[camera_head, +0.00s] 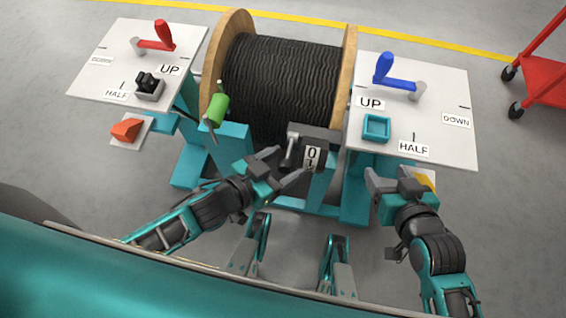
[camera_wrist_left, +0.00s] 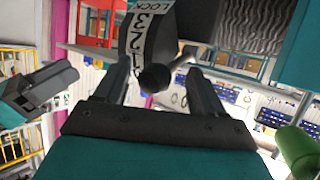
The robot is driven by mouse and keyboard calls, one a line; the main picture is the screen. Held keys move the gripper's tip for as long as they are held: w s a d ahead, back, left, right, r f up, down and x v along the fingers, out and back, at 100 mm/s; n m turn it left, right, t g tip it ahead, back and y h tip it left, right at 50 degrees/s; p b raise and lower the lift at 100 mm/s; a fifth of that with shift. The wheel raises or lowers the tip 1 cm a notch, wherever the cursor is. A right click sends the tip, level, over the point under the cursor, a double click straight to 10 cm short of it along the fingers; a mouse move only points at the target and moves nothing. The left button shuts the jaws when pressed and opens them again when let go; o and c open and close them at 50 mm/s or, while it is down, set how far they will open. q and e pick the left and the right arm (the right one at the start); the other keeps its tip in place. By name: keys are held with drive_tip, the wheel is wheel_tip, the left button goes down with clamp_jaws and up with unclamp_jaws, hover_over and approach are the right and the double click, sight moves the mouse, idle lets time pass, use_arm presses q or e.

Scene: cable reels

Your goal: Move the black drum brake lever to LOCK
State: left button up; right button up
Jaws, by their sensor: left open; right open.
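The black drum brake lever (camera_head: 289,155) hangs on the left side of a dark block in front of the cable drum. A white number strip (camera_head: 312,157) beside it shows a 0 near the top. In the left wrist view the lever's round black knob (camera_wrist_left: 154,78) sits between my fingers, with gaps visible, and the strip (camera_wrist_left: 138,38) reads LOCK, 3, 2. My left gripper (camera_head: 285,165) is open around the knob; contact cannot be told. My right gripper (camera_head: 392,175) is open and empty, below the right panel.
The drum of black cable (camera_head: 288,80) stands behind the lever. A left panel (camera_head: 105,50) has a red lever (camera_head: 158,38); a right panel (camera_head: 440,85) has a blue lever (camera_head: 390,72). A green handle (camera_head: 216,110) stands left of the brake. A red cart (camera_head: 545,70) is far right.

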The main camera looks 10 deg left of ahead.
use_arm(q)
drive_tip(key=shift+w+d+f, duration=0.1)
drive_tip(key=shift+w+d, duration=0.05)
clamp_jaws()
idle(0.7)
